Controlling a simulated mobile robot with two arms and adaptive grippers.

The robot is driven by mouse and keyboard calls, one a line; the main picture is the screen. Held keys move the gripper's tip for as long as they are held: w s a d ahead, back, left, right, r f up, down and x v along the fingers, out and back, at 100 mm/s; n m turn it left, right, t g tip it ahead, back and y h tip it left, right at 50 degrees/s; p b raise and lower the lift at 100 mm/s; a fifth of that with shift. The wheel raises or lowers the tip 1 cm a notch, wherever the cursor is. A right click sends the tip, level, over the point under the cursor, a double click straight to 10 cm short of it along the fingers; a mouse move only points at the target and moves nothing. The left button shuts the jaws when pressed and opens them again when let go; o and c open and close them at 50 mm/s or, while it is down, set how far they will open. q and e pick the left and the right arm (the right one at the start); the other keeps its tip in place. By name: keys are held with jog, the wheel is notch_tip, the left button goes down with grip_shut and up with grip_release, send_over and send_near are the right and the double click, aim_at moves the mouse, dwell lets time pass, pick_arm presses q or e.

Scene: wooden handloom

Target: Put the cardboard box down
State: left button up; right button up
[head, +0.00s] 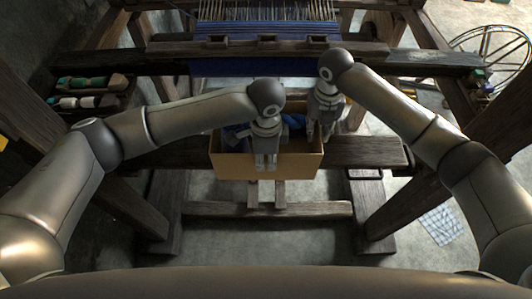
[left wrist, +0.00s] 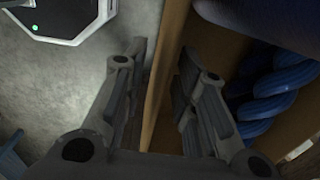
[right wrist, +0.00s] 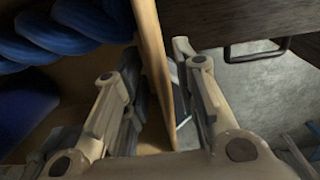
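The cardboard box (head: 230,166) is open-topped and holds twisted blue yarn (left wrist: 265,95). In the head view it is in front of the loom, level with the dark wooden bench (head: 365,152). Whether its bottom touches the bench cannot be told. The grippers and arms hide part of the yarn.
The loom's blue cloth (head: 240,67) and wooden beams stand behind the box. Spools (head: 85,102) lie on a shelf at the left. A spoked wheel (head: 490,50) stands at the right. A checked cloth (head: 441,224) lies on the floor. A low crossbar (head: 230,209) is below.

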pick_arm(q)
notch_tip(320, 180, up, 8)
jog(key=shift+f, duration=0.15)
pick_arm(e)
jog(key=shift+r, duration=0.1)
notch_tip(320, 180, up, 12)
dwell(0.8)
